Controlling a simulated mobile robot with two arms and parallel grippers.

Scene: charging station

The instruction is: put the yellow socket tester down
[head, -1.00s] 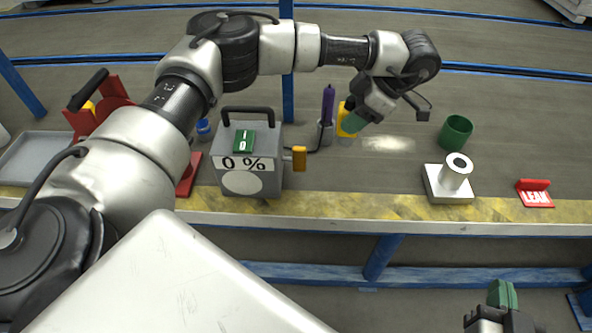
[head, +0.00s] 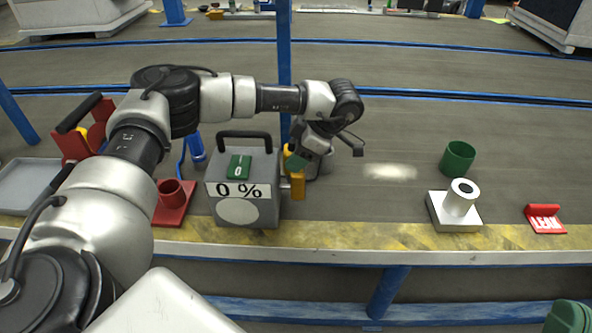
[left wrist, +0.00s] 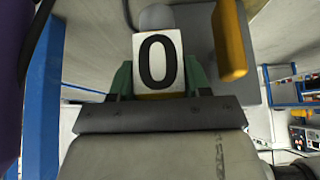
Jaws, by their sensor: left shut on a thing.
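My left gripper (head: 297,162) is shut on the yellow socket tester (head: 288,157), just right of the grey charger box. In the left wrist view, a white face with a black 0 (left wrist: 158,62) shows between the green fingertips, with a strip of yellow below it. The gripper and arm hide most of the tester in the head view, and I cannot tell whether it touches the table. My right gripper (head: 570,319) shows only as green fingertips at the bottom right corner, away from the table things.
The grey box (head: 263,208), marked 0 %, has a yellow side handle (head: 298,187) close to my left gripper. A red holder (head: 174,201) stands left of it. A white stand (head: 455,212), green cup (head: 458,158) and red LEAK sign (head: 543,219) are right. The table between is clear.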

